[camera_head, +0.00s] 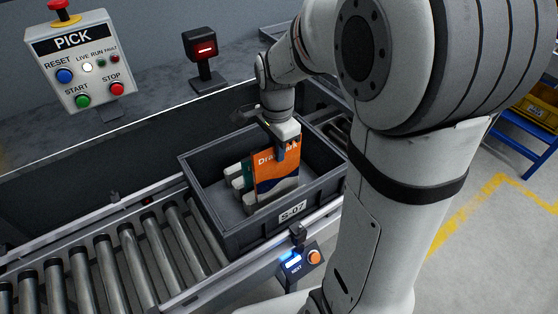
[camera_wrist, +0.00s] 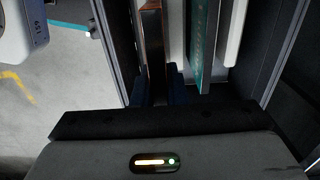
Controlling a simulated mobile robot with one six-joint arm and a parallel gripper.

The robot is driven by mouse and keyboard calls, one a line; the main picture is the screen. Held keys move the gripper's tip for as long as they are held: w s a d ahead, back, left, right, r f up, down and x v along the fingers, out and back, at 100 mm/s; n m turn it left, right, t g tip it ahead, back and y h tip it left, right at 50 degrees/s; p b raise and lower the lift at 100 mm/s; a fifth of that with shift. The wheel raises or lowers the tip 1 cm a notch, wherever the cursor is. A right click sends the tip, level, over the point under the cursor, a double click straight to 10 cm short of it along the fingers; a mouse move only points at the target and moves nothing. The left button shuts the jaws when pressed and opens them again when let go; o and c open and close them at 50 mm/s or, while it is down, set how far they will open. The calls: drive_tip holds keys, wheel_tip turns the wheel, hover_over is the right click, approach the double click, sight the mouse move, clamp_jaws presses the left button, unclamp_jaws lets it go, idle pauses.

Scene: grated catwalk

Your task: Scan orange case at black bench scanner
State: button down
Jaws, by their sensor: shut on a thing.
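The orange case (camera_head: 277,170) with dark blue lower part stands upright in the grey tote (camera_head: 268,227) labelled S-07. My gripper (camera_head: 285,146) is over the tote and shut on the top of the case. In the wrist view my gripper (camera_wrist: 155,88) shows its fingers on both sides of the thin orange edge of the case (camera_wrist: 153,45). The black bench scanner (camera_head: 203,62) with a red lit face stands on the grey ledge behind the tote.
White and teal cases (camera_head: 236,178) stand close on the left of the orange case, inside the tote. The tote sits on a roller conveyor (camera_head: 120,262) with rails. A PICK button panel (camera_head: 82,60) stands at the upper left. A small NEXT button box (camera_head: 300,262) is at the near rail.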

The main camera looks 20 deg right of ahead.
wheel_tip(320, 180, up, 22)
drive_tip(key=w+a+t+y+p, duration=0.1)
drive_tip(key=t+p, duration=0.3)
drive_tip(key=p, duration=0.7)
drive_tip(key=shift+a+r, duration=0.2)
drive_tip(key=shift+a, duration=0.3)
drive_tip(key=shift+w, duration=0.15)
drive_tip(key=s+d, duration=0.2)
drive_tip(key=s, duration=0.3)
drive_tip(key=shift+s, duration=0.4)
